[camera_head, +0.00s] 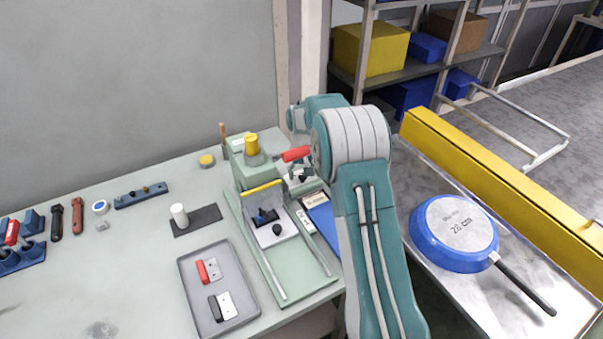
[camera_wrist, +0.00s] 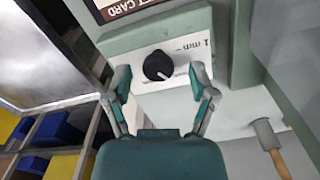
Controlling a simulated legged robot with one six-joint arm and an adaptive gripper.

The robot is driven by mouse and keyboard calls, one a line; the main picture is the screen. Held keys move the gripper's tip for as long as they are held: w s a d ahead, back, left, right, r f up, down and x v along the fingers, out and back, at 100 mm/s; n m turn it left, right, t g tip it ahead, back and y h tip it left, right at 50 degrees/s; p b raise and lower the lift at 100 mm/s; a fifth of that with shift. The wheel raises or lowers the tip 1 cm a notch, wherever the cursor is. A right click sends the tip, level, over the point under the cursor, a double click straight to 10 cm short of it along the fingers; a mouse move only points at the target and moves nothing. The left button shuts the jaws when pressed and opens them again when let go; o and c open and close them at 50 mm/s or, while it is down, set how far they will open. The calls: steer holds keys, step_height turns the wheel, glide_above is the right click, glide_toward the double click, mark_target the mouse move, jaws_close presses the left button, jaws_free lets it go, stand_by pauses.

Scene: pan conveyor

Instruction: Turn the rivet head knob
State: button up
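In the wrist view, a round black knob (camera_wrist: 158,65) with a white pointer line sits on a white label on a pale green housing (camera_wrist: 150,35). The pointer aims to the lower right. My gripper (camera_wrist: 160,84) is open, with one teal-and-grey finger on each side of the knob. Gaps show between the knob and both fingertips; I cannot tell the distance in depth. In the head view, my arm reaches toward the green riveting machine (camera_head: 245,170) with its yellow cap.
A red lever (camera_head: 296,153) is close to my arm. A grey tray (camera_head: 240,318) with handle parts stands at the front of the bench. A blue pan (camera_head: 425,243) lies upside down on the metal surface at right. A mallet-like tool (camera_wrist: 268,135) shows in the wrist view.

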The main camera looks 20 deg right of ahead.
mark_target(302, 175)
steer(key=shift+r, duration=0.1)
step_height(302, 175, up, 12)
stand_by(0.5)
